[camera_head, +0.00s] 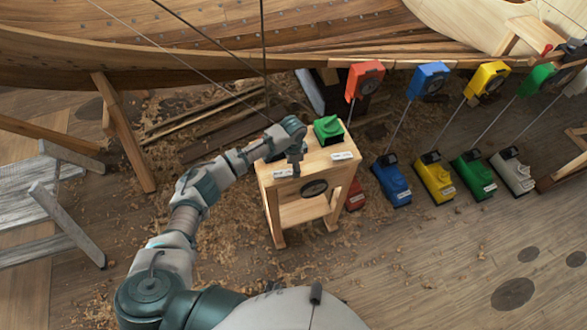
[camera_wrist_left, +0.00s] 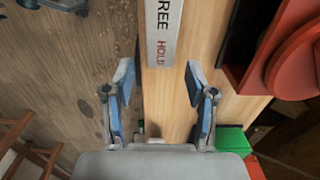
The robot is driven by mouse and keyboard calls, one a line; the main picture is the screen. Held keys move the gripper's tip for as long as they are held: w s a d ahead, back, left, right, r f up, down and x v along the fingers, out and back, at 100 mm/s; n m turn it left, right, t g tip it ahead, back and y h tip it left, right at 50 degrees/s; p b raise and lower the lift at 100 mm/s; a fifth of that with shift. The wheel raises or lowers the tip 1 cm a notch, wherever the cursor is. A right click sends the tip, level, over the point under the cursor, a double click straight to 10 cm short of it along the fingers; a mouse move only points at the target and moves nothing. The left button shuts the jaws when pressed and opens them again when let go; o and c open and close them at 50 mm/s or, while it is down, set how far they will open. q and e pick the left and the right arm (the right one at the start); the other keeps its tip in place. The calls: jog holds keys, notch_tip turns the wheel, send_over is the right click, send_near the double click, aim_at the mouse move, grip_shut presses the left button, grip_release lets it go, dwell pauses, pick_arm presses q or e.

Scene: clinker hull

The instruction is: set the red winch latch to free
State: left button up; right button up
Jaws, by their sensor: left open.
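A red round part (camera_wrist_left: 300,70), which looks like the red latch, is at the right edge of the left wrist view, cut off by the frame. It is beside a white label (camera_wrist_left: 162,30) reading "FREE" and "HOLD". In the head view my arm hides that spot on the wooden stand (camera_head: 315,207). My left gripper (camera_head: 295,168) points down at the stand's front left edge. My right gripper is not in view.
A green latch (camera_head: 328,130) stands on the stand's right half. Behind are red (camera_head: 365,80), blue, yellow and green winches below the wooden hull (camera_head: 190,65). Coloured boxes stand on the floor to the right. Grey trestles (camera_head: 60,205) are at left. Thin lines hang near my left arm.

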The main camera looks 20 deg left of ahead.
pick_arm(q)
jog(key=shift+a+f, duration=0.1)
jog(key=shift+f, duration=0.85)
jog(key=shift+c, duration=0.7)
grip_shut()
jog(key=shift+r, duration=0.1)
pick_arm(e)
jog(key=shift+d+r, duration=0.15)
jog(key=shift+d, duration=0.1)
